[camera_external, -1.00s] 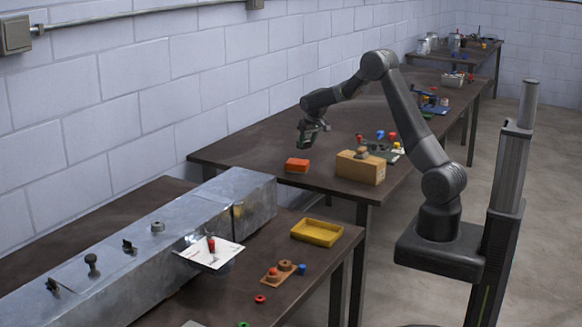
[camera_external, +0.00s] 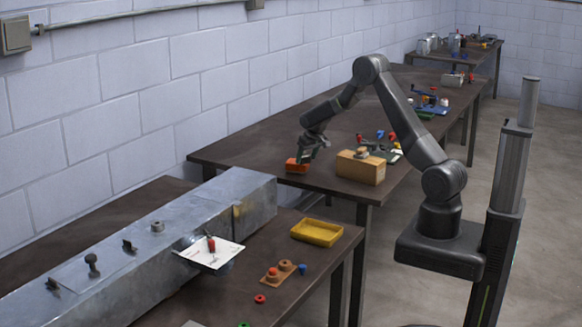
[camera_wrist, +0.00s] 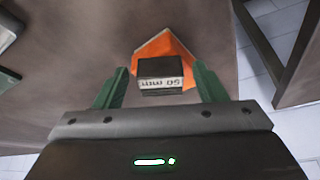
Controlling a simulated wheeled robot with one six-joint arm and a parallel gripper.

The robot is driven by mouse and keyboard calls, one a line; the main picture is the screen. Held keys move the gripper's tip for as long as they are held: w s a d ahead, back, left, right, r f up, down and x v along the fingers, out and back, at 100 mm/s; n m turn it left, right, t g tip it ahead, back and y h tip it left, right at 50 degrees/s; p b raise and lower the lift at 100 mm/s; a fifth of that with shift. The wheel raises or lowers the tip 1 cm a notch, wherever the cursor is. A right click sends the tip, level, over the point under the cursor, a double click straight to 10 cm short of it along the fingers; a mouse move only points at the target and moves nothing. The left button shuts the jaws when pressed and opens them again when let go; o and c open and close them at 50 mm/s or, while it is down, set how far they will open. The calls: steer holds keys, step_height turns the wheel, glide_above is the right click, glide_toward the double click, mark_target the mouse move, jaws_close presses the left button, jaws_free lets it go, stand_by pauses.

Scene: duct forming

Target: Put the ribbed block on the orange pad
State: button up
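The orange pad (camera_external: 297,165) sits near the left edge of the far table; its corner and sides also show in the wrist view (camera_wrist: 163,44). A dark block (camera_wrist: 160,68) with a white "50 mm" label appears over the pad between my fingers. I take it for the ribbed block, though no ribs can be made out. My gripper (camera_wrist: 158,66) has its two green fingers spread, with a gap visible on each side of the block. In the external view my gripper (camera_external: 303,157) is low over the pad and hides part of it. Whether the block rests fully on the pad is unclear.
A tan box (camera_external: 360,168) with a small grey item on top stands right of the pad. Several small coloured items and a green board (camera_external: 380,152) lie behind it. A yellow tray (camera_external: 317,232) is on the nearer table, beside a metal duct (camera_external: 150,245).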

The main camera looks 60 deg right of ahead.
mark_target(304, 156)
steer(key=shift+r, duration=0.15)
steer(key=shift+r, duration=0.2)
steer(key=b+v, duration=0.1)
steer(key=v, duration=1)
steer(key=shift+s+r, duration=0.2)
steer(key=shift+r, duration=0.15)
steer(key=p+x, duration=0.1)
steer(key=x, duration=1.1)
steer(key=shift+a, duration=0.1)
steer(key=shift+r, duration=1.55)
